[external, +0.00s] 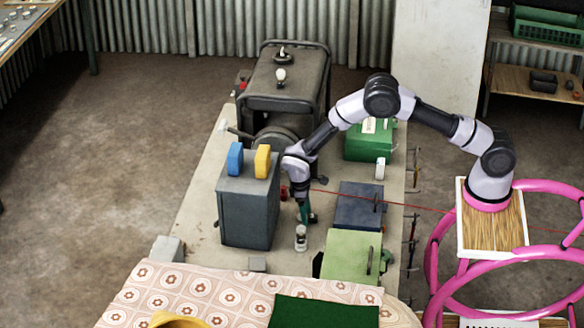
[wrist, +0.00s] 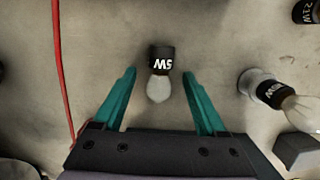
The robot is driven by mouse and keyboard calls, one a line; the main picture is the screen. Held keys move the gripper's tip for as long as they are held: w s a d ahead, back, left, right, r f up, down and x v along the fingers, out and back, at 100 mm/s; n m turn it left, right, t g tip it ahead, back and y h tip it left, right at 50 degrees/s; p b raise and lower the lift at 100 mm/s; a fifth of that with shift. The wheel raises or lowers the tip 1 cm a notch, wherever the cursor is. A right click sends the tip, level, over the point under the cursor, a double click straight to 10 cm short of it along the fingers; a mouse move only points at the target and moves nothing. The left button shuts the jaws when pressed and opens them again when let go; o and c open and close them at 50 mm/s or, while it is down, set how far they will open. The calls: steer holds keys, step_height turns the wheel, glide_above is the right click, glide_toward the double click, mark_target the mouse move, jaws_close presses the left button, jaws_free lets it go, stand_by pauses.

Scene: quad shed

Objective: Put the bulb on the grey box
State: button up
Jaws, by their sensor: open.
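A bulb (wrist: 159,87) with a black base marked 5W lies on the concrete in the wrist view, its glass between the fingers of my gripper (wrist: 159,74). My gripper is open, with a teal finger on each side and a gap to the bulb. In the external view my gripper (external: 303,213) points down just right of a tall grey box (external: 246,215). A blue block (external: 235,158) and a yellow block (external: 263,161) stand on that box. A second bulb (wrist: 283,96), with a dark marked band, lies right of my gripper in the wrist view.
A dark generator (external: 290,95) with a bulb (external: 280,75) on top stands behind. Green (external: 350,258), blue (external: 358,205) and dark green (external: 368,145) boxes stand to the right. A red cable (wrist: 61,75) runs left of my gripper. A patterned cloth (external: 230,290) is in front.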

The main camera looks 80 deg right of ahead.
steer(key=shift+f, duration=0.3)
jaws_close()
